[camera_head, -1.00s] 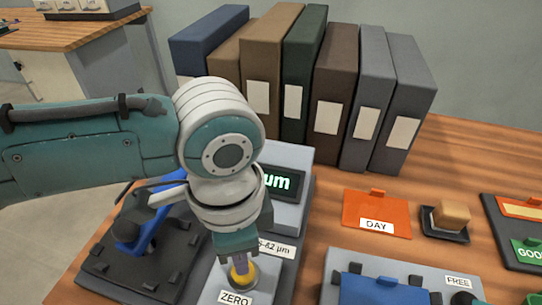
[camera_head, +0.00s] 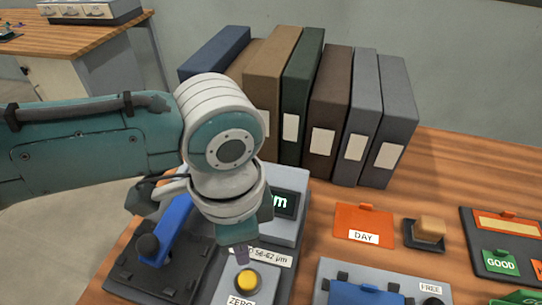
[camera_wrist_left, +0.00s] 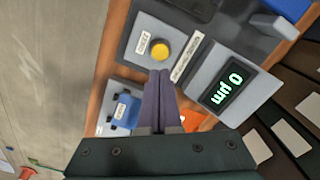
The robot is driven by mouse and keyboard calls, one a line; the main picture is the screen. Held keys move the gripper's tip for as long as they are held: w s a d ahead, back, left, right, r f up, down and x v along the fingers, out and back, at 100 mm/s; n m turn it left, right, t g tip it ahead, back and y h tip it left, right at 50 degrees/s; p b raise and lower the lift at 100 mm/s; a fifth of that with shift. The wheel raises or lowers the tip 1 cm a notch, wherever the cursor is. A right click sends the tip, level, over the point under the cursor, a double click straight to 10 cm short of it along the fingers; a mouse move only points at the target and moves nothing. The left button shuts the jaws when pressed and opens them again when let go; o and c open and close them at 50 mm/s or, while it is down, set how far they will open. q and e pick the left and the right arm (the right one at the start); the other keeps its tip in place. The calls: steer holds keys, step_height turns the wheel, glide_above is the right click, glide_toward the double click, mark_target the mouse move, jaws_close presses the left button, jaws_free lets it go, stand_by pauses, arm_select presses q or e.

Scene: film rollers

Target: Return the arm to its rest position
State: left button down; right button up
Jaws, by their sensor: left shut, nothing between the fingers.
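My left arm comes in from the left in the head view, and its left gripper (camera_head: 241,256) points down just above the yellow button (camera_head: 247,281) of the ZERO box. The gripper is shut and empty, with its fingers pressed together. In the left wrist view the closed fingers (camera_wrist_left: 159,80) end just short of the yellow button (camera_wrist_left: 159,49), apart from it. The display (camera_wrist_left: 229,91) there reads 0 µm. In the head view my arm hides part of this display (camera_head: 285,204). My right gripper is not in view.
A row of binders (camera_head: 330,110) stands behind the arm. A black fixture with a blue lever (camera_head: 172,228) sits left of the gripper. An orange DAY card (camera_head: 364,221), a tan block (camera_head: 431,229) and a grey tray (camera_head: 326,268) lie to the right. Bare wood lies between these items.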

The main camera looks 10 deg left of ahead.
arm_select(q)
steer(key=shift+r, duration=0.15)
stand_by(0.3)
steer(key=s+d+r+n+t+h, duration=0.1)
steer(key=s+d+r+n+h, duration=0.25)
steer(key=s+d, duration=0.3)
steer(key=s+a+r+n+t+y, duration=0.1)
steer(key=s+a+r+n+y, duration=0.2)
steer(key=a, duration=0.5)
steer(key=s+a+r+n+t, duration=0.2)
steer(key=s+a+r+n, duration=0.15)
steer(key=a, duration=0.45)
step_height(320, 180, up, 38)
steer(key=p, duration=3.8)
steer(key=shift+w+p, duration=0.4)
steer(key=shift+d, duration=0.1)
